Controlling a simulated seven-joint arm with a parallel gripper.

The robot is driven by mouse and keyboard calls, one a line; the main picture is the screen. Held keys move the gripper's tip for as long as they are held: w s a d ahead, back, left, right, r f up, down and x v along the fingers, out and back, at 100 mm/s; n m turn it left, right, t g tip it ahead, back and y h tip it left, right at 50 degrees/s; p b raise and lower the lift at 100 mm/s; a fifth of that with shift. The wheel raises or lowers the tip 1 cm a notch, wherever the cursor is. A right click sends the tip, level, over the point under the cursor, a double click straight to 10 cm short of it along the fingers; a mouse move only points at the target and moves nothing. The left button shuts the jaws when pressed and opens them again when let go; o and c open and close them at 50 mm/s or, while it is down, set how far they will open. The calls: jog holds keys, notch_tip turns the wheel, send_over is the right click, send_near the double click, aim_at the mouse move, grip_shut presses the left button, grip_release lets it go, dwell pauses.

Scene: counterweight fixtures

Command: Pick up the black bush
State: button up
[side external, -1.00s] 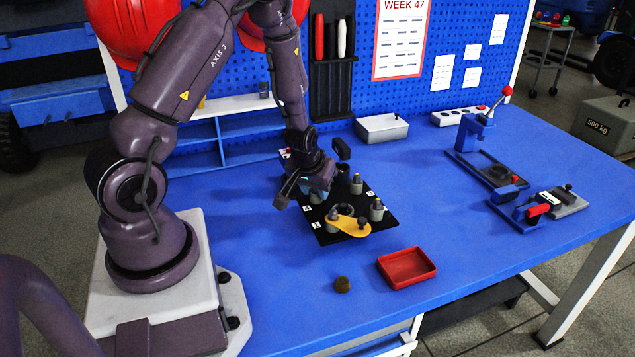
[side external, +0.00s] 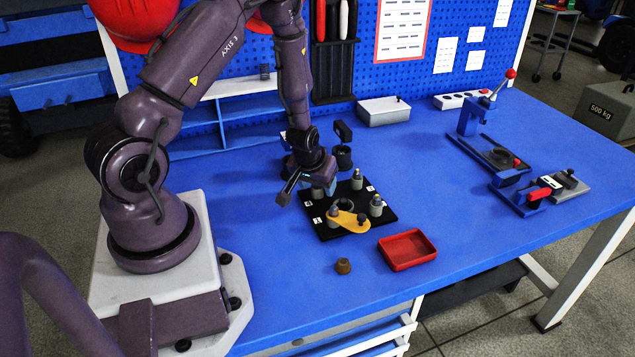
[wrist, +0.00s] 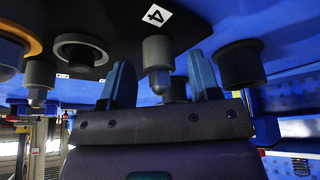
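A short black cylinder (side external: 343,157), which looks like the black bush, stands on the blue bench just behind the black plate (side external: 334,230). In the wrist view a dark cylinder (wrist: 240,64) at the right, outside the right finger, seems to be the same piece. My gripper (side external: 318,188) is over the back left part of the plate, in front and left of the black cylinder. In the wrist view my gripper (wrist: 160,62) has its two blue fingers wide apart. A grey post (wrist: 158,66) shows between them, apparently beyond the fingers. Nothing is visibly held.
The plate carries several grey posts, a dark grey ring (wrist: 82,50) and a yellow arm (side external: 345,221). A brown bush (side external: 343,266) and a red tray (side external: 407,250) are in front. A grey box (side external: 383,111) stands behind; clamp fixtures (side external: 500,160) are right.

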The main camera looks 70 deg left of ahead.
jog(key=shift+r, duration=0.1)
jog(key=s+d+r+m+h, duration=0.1)
jog(key=s+d+r+m, duration=0.1)
jog(key=d+r, duration=0.4)
jog(key=s+d+r+m+t+h, duration=0.1)
jog(key=d+r, duration=0.5)
jog(key=r, duration=0.7)
jog(key=s+d+r+m+t+h, duration=0.1)
jog(key=s+d+r+m, duration=0.3)
jog(key=r, duration=0.6)
jog(key=shift+s+d+r, duration=0.2)
jog(key=shift+s+d, duration=0.05)
jog(key=shift+d, duration=0.75)
jog(key=shift+o, duration=0.4)
jog(key=shift+m, duration=0.9)
jog(key=s+r, duration=0.1)
jog(key=s+d+r, duration=0.1)
jog(key=s, duration=0.1)
jog(key=s+d, duration=0.1)
jog(key=shift+s+r, duration=0.15)
jog(key=shift+r, duration=0.25)
jog(key=shift+s+r, duration=0.15)
jog(key=shift+s, duration=0.15)
